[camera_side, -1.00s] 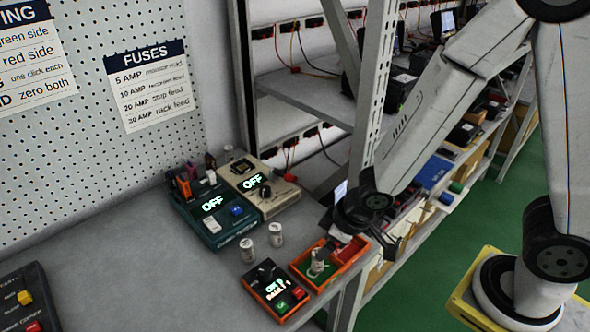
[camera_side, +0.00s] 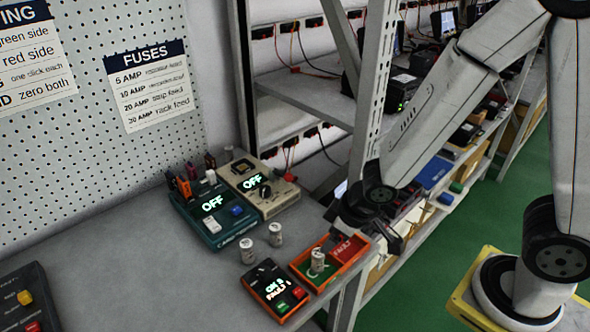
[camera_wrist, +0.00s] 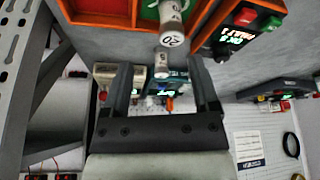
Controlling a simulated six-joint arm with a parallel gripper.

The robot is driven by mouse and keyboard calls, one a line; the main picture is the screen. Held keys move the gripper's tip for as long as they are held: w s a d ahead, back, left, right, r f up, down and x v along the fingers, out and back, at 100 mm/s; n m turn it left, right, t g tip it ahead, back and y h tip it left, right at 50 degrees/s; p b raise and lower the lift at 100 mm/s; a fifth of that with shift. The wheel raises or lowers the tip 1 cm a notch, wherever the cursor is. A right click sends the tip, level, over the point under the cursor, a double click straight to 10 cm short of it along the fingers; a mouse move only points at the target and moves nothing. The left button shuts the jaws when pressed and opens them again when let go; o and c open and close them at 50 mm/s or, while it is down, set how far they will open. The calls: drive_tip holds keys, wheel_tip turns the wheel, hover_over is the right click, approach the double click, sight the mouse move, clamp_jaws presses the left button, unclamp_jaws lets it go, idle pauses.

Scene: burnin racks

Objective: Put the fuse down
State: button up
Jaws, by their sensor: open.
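A pale cylindrical fuse (camera_side: 317,261) stands upright in the green compartment of an orange-rimmed tray (camera_side: 331,278). In the wrist view this fuse (camera_wrist: 173,20) shows "20" on its end, at the top of the picture. My gripper (camera_side: 364,232) is open and empty beside the tray, to the right of the fuse and apart from it. In the wrist view my gripper (camera_wrist: 162,78) has its fingers spread with nothing held between them. The tray's red compartment (camera_side: 346,248), with a FAULT label, is empty.
Two more fuses (camera_side: 275,235) (camera_side: 248,251) stand on the grey bench (camera_side: 150,270). An orange-edged counter box (camera_side: 274,291) adjoins the tray. A teal tester (camera_side: 213,212) and a beige tester (camera_side: 258,186), both reading OFF, stand behind. A metal rack post (camera_side: 377,90) rises near my arm.

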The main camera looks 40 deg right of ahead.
drive_tip(key=s+d+r+m+g+h, duration=0.1)
drive_tip(key=s+d+r+m, duration=0.2)
drive_tip(key=d, duration=0.5)
wheel_tip(320, 180, up, 2)
drive_tip(key=shift+d+r+m+g, duration=0.15)
drive_tip(key=shift+m+g, duration=0.15)
drive_tip(key=shift+m, duration=0.2)
idle(0.6)
